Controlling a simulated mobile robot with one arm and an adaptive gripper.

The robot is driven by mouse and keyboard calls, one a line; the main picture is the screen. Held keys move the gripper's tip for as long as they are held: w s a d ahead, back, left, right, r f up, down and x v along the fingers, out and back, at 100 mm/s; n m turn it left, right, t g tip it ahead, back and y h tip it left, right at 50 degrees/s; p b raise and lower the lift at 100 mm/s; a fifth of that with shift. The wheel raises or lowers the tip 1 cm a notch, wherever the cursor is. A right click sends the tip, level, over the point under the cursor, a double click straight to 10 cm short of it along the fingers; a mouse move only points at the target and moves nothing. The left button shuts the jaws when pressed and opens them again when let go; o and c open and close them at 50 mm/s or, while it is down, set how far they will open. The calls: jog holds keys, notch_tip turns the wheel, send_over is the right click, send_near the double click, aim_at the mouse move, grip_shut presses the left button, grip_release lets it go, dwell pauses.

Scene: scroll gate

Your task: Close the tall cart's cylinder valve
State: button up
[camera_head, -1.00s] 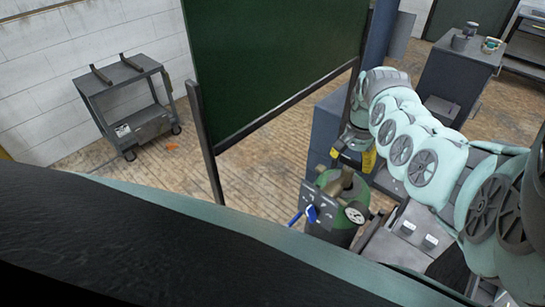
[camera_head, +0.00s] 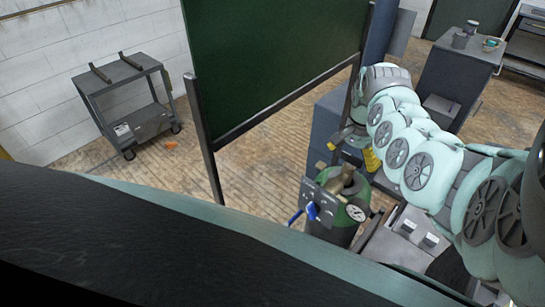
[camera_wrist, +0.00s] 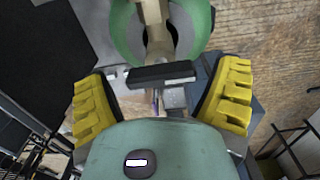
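A green gas cylinder (camera_head: 334,236) stands upright at the lower middle of the head view. It has a brass valve (camera_head: 343,182), a round white gauge (camera_head: 356,213), a dark panel and a blue handle (camera_head: 312,211). My gripper (camera_wrist: 160,96) is open, its two yellow fingers spread wide apart. In the wrist view, the cylinder's green top (camera_wrist: 125,30) and brass valve stem (camera_wrist: 156,36) lie ahead of the fingers. A black bar (camera_wrist: 160,75) shows between the finger ends, and I cannot tell whether it is touched. In the head view, one yellow finger (camera_head: 371,159) shows just behind the cylinder.
A tall green panel in a dark frame (camera_head: 275,60) stands behind the cylinder. A low grey cart (camera_head: 128,95) is by the white wall at left. A grey cabinet (camera_head: 455,75) stands at back right. The wooden floor between the low cart and the panel is mostly clear.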

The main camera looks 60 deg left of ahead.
aim_at(352, 156)
jog(key=shift+o, duration=0.8)
jog(key=shift+r, duration=0.15)
notch_tip(352, 156, up, 12)
dwell(0.5)
